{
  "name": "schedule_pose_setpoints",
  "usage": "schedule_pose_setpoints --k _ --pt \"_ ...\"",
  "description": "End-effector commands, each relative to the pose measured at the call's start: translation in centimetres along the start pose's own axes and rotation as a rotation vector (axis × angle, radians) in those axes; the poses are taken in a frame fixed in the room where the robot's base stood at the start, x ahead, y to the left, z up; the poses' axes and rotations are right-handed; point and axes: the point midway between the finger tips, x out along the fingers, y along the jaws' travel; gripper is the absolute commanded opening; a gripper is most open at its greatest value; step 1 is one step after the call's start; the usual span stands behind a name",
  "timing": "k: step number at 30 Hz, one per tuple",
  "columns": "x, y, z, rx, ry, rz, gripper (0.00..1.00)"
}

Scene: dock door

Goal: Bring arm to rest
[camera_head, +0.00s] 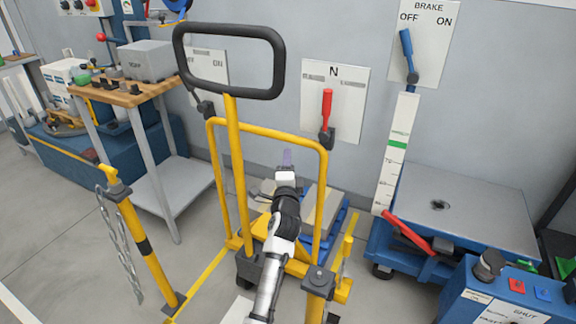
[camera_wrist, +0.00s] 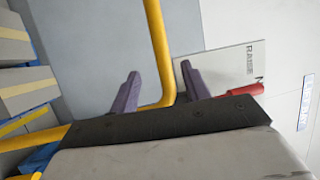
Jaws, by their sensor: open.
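My arm (camera_head: 270,270) reaches forward from the bottom of the head view, in front of a yellow hand-truck frame (camera_head: 232,160). My gripper (camera_head: 287,158) has purple fingers and points towards the wall, below the N panel (camera_head: 347,85) with its red lever (camera_head: 327,105). In the wrist view the two fingers (camera_wrist: 160,88) stand apart with nothing held between them. A yellow tube (camera_wrist: 158,40) shows beyond them, bending near the gap. Whether any finger touches the tube, I cannot tell.
A yellow post (camera_head: 140,235) with a chain stands left, near a wooden-topped bench (camera_head: 125,92). A blue lift table (camera_head: 465,210) with a red pedal and a blue control box (camera_head: 500,300) are right. Packages (camera_head: 315,205) lie behind the frame. Floor is clear at lower left.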

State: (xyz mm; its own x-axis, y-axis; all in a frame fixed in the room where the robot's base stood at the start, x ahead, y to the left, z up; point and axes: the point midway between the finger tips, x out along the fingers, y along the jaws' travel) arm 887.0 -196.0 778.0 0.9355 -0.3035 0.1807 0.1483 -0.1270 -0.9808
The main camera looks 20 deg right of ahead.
Motion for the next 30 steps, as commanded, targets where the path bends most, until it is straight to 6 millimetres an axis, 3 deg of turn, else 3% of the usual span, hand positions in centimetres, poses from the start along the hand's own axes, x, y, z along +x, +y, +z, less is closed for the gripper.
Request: schedule_pose_setpoints --k 13,16,20,23,26,30 --pt "-0.6 -0.1 0.0 -0.001 0.000 -0.001 0.47" --pt "-0.6 -1.6 1.3 -0.023 -0.016 -0.028 0.47" --pt "-1.0 -6.7 5.8 -0.101 -0.066 -0.127 0.47" --pt "-2.3 -12.2 10.5 -0.184 -0.112 -0.242 0.47" --pt "-4.6 -17.9 15.2 -0.259 -0.148 -0.368 0.47" --pt "-9.3 -25.6 21.1 -0.344 -0.182 -0.554 0.47"
